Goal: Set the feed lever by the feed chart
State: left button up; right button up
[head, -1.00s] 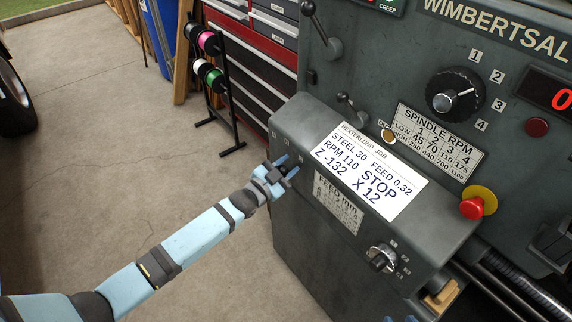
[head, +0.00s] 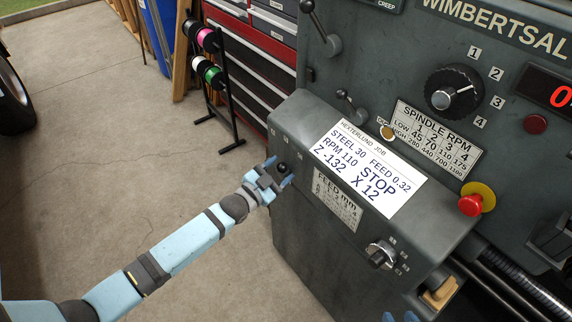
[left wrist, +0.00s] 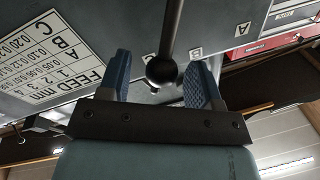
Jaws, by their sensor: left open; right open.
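The feed lever's black ball knob (head: 281,168) sits at the left end of the grey headstock housing. My left gripper (head: 278,172) is open with its fingers on either side of the knob. In the left wrist view the ball (left wrist: 161,71) and its rod lie between the spread blue fingers (left wrist: 161,80), with gaps on both sides. Plates A, B and C show behind the lever. The feed chart (head: 337,200) is on the housing front; it also shows in the left wrist view (left wrist: 48,62). The job card (head: 368,170) reads FEED 0.32. My right gripper (head: 400,318) is open, mostly cut off at the bottom edge.
A selector knob (head: 381,254) is on the housing front. A red stop button (head: 471,204) on yellow stands to the right. The spindle dial (head: 453,91) and small levers are above. A spool rack (head: 227,95) stands behind left.

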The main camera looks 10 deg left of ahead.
pick_arm(q)
jog(key=r+v, duration=0.1)
jog(key=v, duration=0.9)
jog(key=shift+s+a+f, duration=0.2)
jog(key=shift+s+f, duration=0.2)
jog(key=shift+f, duration=0.15)
